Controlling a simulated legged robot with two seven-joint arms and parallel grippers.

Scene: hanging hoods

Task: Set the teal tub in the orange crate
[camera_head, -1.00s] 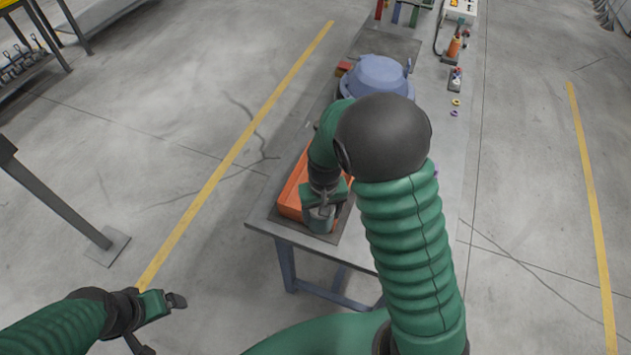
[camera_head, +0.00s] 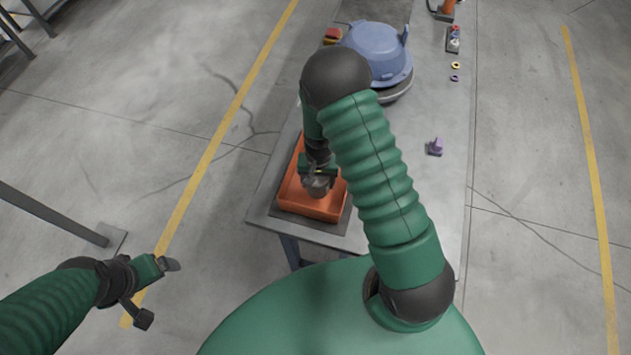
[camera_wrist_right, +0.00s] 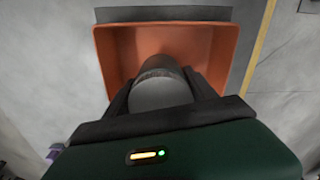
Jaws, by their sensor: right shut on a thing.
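The orange crate (camera_head: 312,207) stands on a dark mat near the front end of the bench. It also fills much of the right wrist view (camera_wrist_right: 120,45). My right gripper (camera_head: 319,180) points down over the crate and is shut on the teal tub (camera_head: 318,189). In the right wrist view the tub (camera_wrist_right: 161,92) looks grey and sits between the two fingers, in front of the crate's opening. I cannot tell whether it touches the crate floor. My left gripper (camera_head: 157,292) is open and empty, off the bench at lower left.
Behind the crate is a blue lidded pot (camera_head: 380,52) on a dark round base. A purple knobbed piece (camera_head: 436,146) and small rings (camera_head: 455,66) lie to the right on the bench (camera_head: 440,190). A dark post (camera_head: 50,215) stands at left.

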